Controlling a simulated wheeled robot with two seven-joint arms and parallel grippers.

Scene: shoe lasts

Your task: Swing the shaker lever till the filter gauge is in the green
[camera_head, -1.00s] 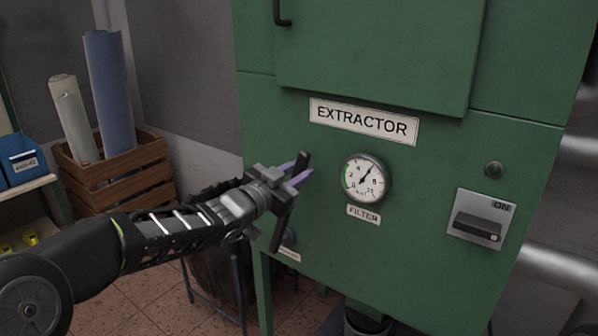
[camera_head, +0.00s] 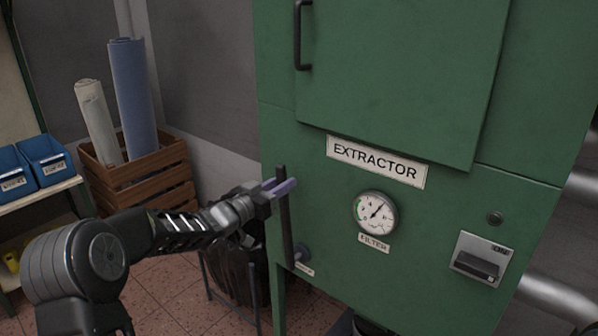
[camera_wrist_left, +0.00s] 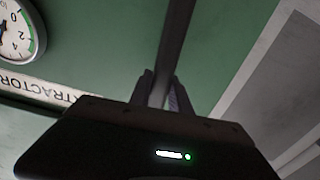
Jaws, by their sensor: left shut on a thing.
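The shaker lever (camera_head: 287,230) is a dark bar at the left edge of the green extractor, nearly upright with its top leaning slightly left. My left gripper (camera_head: 280,187) is shut on the lever near its top. In the left wrist view the lever (camera_wrist_left: 175,40) runs up from between the fingers (camera_wrist_left: 162,92). The round white filter gauge (camera_head: 374,213) is on the extractor front. Its needle points up and right, away from the green band on the dial's left. Part of the gauge (camera_wrist_left: 15,35) shows upside down in the wrist view. My right gripper is not in view.
The green extractor (camera_head: 330,225) has a door handle (camera_head: 303,35) above and a switch box (camera_head: 482,260) at right. A wooden crate (camera_head: 150,190) with rolls stands behind my left arm. Blue bins (camera_head: 42,160) sit on a shelf at left.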

